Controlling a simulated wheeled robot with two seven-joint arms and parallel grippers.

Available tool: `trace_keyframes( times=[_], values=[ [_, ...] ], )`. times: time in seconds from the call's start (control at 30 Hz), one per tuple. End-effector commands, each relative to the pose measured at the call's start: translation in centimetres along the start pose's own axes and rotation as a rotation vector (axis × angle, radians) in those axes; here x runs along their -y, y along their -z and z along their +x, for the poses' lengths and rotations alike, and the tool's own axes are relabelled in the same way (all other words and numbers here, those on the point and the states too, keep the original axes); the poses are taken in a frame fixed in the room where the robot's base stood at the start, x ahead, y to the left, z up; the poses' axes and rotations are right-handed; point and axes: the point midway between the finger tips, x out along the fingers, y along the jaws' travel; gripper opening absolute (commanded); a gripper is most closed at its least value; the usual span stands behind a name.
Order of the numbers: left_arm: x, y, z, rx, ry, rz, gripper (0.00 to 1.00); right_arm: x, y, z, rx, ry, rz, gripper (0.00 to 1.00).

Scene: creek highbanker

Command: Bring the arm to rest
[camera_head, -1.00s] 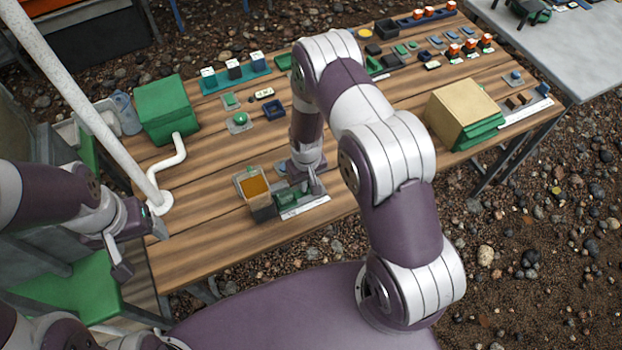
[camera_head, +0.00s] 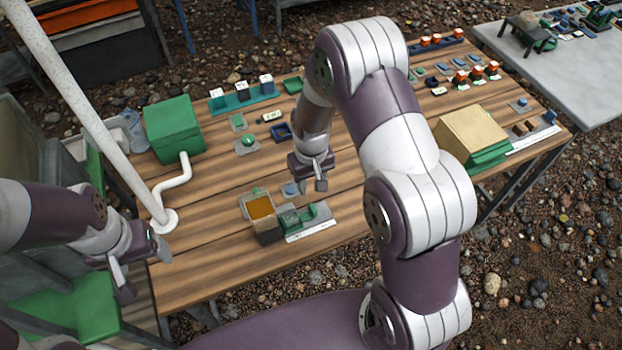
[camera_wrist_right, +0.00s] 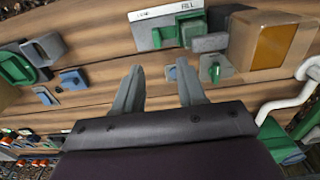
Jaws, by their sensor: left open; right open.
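My right gripper (camera_head: 311,183) is open and empty, held above the wooden table (camera_head: 213,263).
A green box with a white pipe (camera_head: 174,128) and a pale slanting post (camera_head: 95,118) stand at the left. A tan and green box (camera_head: 470,136) is at the right. Small parts and orange-topped pieces (camera_head: 476,74) line the back. A grey table (camera_head: 570,70) stands beyond.

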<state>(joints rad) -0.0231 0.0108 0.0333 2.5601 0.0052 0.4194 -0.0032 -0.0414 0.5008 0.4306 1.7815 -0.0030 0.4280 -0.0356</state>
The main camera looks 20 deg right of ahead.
Motion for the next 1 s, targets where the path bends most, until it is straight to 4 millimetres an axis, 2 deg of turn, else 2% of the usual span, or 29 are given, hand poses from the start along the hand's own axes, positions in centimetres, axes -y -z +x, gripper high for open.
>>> trace_keyframes(
  times=[0.17, 0.63, 0.67, 0.73, 0.9, 1.0],
  values=[
    [0.0, 0.0, 0.1, 0.0, 0.0, 0.0, 0.76, 0.0, 0.0, -1.2, 0.0, 0.0, 0.0, 0.4],
    [0.0, 0.0, 0.1, 0.0, 0.0, 0.0, 0.76, 0.0, -0.1, -1.1, 0.001, 0.0, 0.004, 0.4],
    [0.0, 0.0, 0.1, 0.0, 0.0, 0.0, 0.76, 0.0, -0.6, -0.9, 0.012, 0.0, 0.006, 0.4],
    [0.0, 0.0, 0.0, 0.0, 0.0, 0.0, 0.76, 0.1, -3.2, -1.2, 0.051, 0.002, 0.014, 0.4],
    [0.0, 0.0, 0.1, 0.0, 0.0, 0.0, 0.76, 0.2, -10.3, -7.8, 0.016, 0.003, 0.043, 0.4],
    [0.0, 0.0, 0.1, 0.0, 0.0, 0.0, 0.76, 0.2, -13.3, -10.8, -0.046, 0.002, 0.055, 0.4]
  ],
)
